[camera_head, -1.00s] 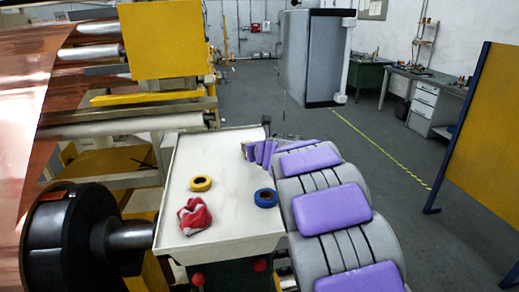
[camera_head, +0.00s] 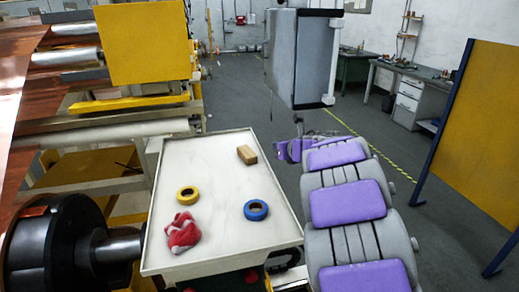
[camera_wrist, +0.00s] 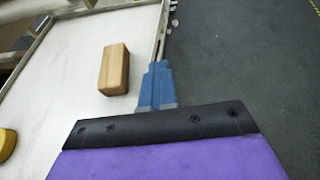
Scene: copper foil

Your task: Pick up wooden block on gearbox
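The wooden block (camera_head: 247,155) lies on the white tray-like top of the gearbox (camera_head: 215,215), toward its far right part. In the wrist view the wooden block (camera_wrist: 114,69) lies just left of my gripper's blue fingers (camera_wrist: 157,84), not between them. The fingers look close together and hold nothing visible.
Copper foil machinery stands at left. Grey floor is open at right.

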